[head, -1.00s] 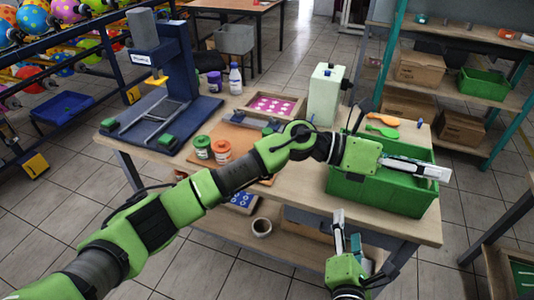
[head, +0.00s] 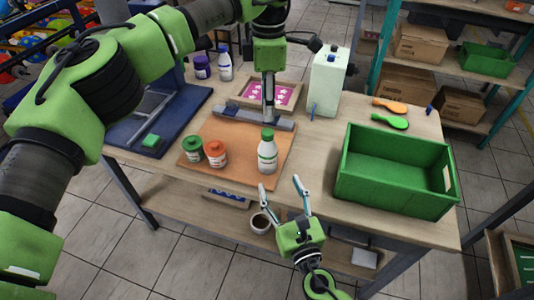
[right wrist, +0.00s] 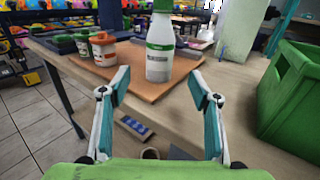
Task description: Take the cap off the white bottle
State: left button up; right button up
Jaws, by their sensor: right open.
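A white bottle (head: 267,158) stands upright at the right side of the brown board. Its green cap (head: 267,134) is on. The bottle also shows in the right wrist view (right wrist: 160,52), with the cap (right wrist: 162,6) at the top edge. My left gripper (head: 268,118) points down just above the cap in the head view. Its fingers are seen edge-on, so I cannot tell their opening or whether they touch the cap. My right gripper (head: 280,184) is open and empty at the table's front edge, facing the bottle. Both its fingers show in the right wrist view (right wrist: 159,78).
A green-lidded jar (head: 192,149) and an orange-lidded jar (head: 215,154) stand left of the bottle on the brown board (head: 235,142). A green crate (head: 395,190) is at the right. A pink-patterned frame (head: 240,98) lies behind. Table between board and crate is clear.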

aim_at(270, 163)
jog(key=x, duration=1.1)
jog(key=shift+w, duration=0.35)
grip_shut()
